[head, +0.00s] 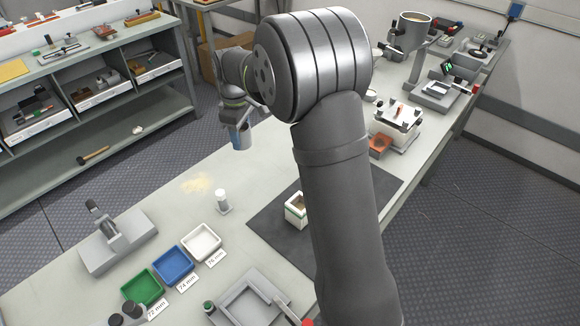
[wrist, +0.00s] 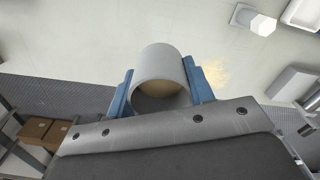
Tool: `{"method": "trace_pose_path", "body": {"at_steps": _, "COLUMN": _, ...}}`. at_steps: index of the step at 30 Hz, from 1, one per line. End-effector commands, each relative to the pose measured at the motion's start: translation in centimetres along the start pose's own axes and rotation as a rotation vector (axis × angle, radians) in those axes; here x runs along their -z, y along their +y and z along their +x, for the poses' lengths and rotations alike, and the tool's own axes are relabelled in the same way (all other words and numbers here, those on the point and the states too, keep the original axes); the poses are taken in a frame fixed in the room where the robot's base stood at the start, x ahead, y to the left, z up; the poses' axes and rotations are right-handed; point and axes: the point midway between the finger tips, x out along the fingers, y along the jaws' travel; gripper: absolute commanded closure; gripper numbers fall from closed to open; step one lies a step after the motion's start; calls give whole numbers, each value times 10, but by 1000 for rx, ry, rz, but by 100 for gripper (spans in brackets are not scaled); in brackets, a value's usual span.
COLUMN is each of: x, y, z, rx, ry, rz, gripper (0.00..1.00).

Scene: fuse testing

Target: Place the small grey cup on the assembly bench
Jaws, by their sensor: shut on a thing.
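The small grey cup (wrist: 160,63) is between the two blue fingers of my gripper (wrist: 159,76) in the wrist view. Its round open rim faces the camera and the inside looks empty. The fingers press on the cup from both sides. In the head view my gripper (head: 241,136) hangs at the far left edge of the assembly bench (head: 165,205), with the cup mostly hidden by a blue finger. The wrist view shows the bench edge running behind the cup. I cannot tell the gap between the cup and the bench top.
A pale yellow powder patch (head: 197,184) and a white cylinder on a base (head: 222,201) are on the bench nearby. White (head: 202,243), blue (head: 173,266) and green (head: 143,287) trays stand nearer. A dark mat (head: 270,225) holds a small box (head: 296,210). A shelf unit (head: 95,125) stands left.

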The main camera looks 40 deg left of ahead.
Motion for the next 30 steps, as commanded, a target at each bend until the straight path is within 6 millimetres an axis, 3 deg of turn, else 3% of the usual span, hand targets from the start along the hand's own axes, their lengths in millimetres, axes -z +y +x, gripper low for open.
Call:
{"method": "trace_pose_path", "body": {"at_steps": 5, "x": -19, "y": 6, "z": -3, "rx": -1, "ry": 0, "rz": 20, "gripper": 78}}
{"method": "trace_pose_path", "body": {"at_steps": 11, "x": -74, "y": 20, "z": -7, "rx": 0, "ry": 0, "rz": 79, "gripper": 78}}
{"method": "trace_pose_path", "body": {"at_steps": 20, "x": -199, "y": 24, "z": -13, "rx": -1, "ry": 0, "rz": 214, "gripper": 78}}
{"method": "trace_pose_path", "body": {"at_steps": 24, "x": -260, "y": 13, "z": -13, "rx": -1, "ry": 0, "rz": 284, "gripper": 78}}
{"method": "trace_pose_path", "body": {"at_steps": 30, "x": -327, "y": -12, "z": -10, "rx": -1, "ry": 0, "rz": 366, "gripper": 78}}
